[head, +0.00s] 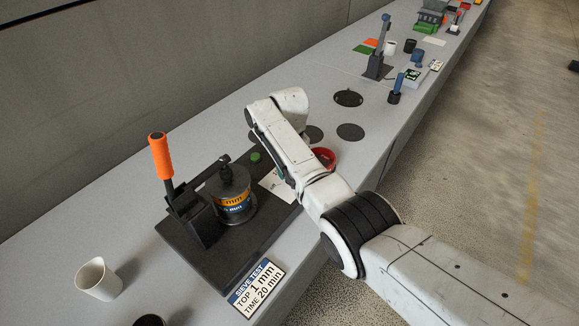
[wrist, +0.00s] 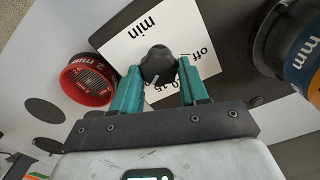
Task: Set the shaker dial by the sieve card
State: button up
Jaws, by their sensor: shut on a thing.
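The sieve card (head: 257,288) lies at the table's front edge and reads SIEVE TEST, TOP 1 mm, TIME 20 min. The shaker dial is a black knob (wrist: 158,66) on a white plate (wrist: 125,42), which shows "min", "off" and "15"; other marks are hidden. The plate also shows in the head view (head: 271,184), partly behind my arm. My gripper (wrist: 159,72) has its teal fingers shut on the knob, one on each side. A short white line on the knob points down-left in the wrist view. The shaker's sieve stack (head: 233,203) has an orange band and a blue band.
An orange-handled lever (head: 160,157) stands upright beside the stack, with a green button (head: 255,157) behind it. A red 2 mm sieve (wrist: 87,80) lies near the plate. A white cup (head: 97,280) stands front left. Dark discs (head: 350,132) lie farther along the table.

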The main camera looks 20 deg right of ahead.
jog(key=shift+r, duration=0.1)
jog(key=o, duration=1.1)
jog(key=shift+c, duration=0.2)
notch_tip(320, 180, up, 11)
jog(key=shift+b, duration=0.4)
jog(key=shift+f, duration=0.2)
